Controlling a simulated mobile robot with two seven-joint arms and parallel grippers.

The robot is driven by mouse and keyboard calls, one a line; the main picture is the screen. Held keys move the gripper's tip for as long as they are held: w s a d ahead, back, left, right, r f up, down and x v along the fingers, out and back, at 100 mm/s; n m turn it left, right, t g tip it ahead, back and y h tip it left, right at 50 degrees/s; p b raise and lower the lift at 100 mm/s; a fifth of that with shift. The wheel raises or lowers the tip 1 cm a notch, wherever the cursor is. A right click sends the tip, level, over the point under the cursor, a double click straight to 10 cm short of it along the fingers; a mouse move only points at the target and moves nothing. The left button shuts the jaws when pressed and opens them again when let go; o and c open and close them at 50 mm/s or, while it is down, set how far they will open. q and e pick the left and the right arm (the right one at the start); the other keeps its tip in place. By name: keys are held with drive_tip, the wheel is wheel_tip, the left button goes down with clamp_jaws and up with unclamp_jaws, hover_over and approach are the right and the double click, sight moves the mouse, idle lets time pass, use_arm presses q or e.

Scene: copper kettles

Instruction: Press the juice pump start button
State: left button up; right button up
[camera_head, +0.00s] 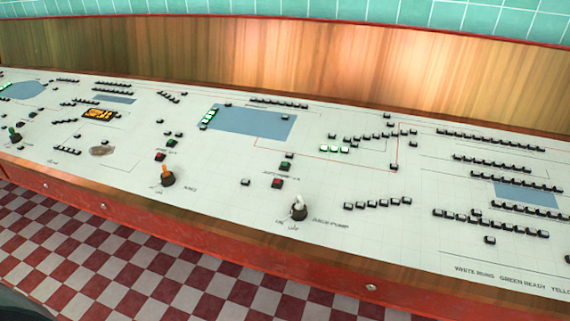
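A long white control panel (225,178) slopes across the view. A rotary knob with a white lever (298,209) stands near its front edge, beside lettering that seems to read "JUICE PUMP" (331,223). Which button is the start button cannot be told from the print. Neither of my grippers is in view.
A similar knob with an orange lever (167,176) stands to the left, with a red button (159,157) above it. A wooden backboard (300,60) rises behind, and a red-and-white checkered floor (130,270) lies in front.

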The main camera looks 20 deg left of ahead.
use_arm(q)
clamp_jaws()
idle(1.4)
